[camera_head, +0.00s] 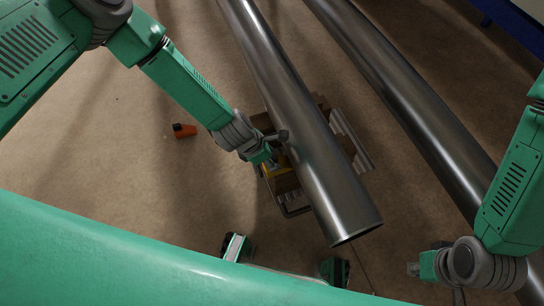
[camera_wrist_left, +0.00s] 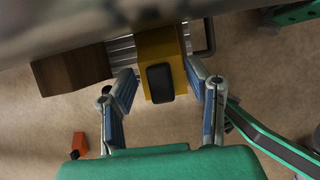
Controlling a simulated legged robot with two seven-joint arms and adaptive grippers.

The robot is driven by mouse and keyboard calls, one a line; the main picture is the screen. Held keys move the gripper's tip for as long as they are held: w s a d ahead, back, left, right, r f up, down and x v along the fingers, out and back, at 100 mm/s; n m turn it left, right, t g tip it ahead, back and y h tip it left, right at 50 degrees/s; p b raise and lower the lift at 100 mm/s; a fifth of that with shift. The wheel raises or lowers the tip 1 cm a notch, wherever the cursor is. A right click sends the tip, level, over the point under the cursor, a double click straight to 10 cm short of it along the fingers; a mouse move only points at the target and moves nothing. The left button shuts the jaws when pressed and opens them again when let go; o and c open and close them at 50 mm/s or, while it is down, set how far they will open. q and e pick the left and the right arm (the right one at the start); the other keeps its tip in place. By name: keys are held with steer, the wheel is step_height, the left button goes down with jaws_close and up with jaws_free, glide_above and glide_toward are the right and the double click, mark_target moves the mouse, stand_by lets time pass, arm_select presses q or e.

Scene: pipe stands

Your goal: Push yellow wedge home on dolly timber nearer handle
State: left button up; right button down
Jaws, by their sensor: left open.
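The yellow wedge (camera_head: 270,172) is beside the pipe's left side in the head view, near the dolly handle (camera_head: 296,210). In the left wrist view the wedge (camera_wrist_left: 157,45) has a dark pad on its near face, and its far end reaches under the pipe. My left gripper (camera_head: 277,154) is open, with its fingers spread on either side of the wedge's near end in the wrist view (camera_wrist_left: 160,98); I see no grip. A brown timber (camera_head: 286,184) lies by the wedge, partly hidden. My right gripper (camera_head: 413,269) is at lower right, away from the dolly.
The steel pipe (camera_head: 300,120) lies over the dolly and hides much of it. A second pipe (camera_head: 415,90) runs to its right. Another timber block (camera_wrist_left: 72,70) is left of the wedge. An orange object (camera_head: 184,130) lies on open floor at left.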

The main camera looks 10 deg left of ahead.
arm_select(q)
steer(key=shift+r, duration=0.1)
steer(key=v, duration=0.7)
steer(key=shift+r, duration=0.15)
stand_by(0.7)
stand_by(0.5)
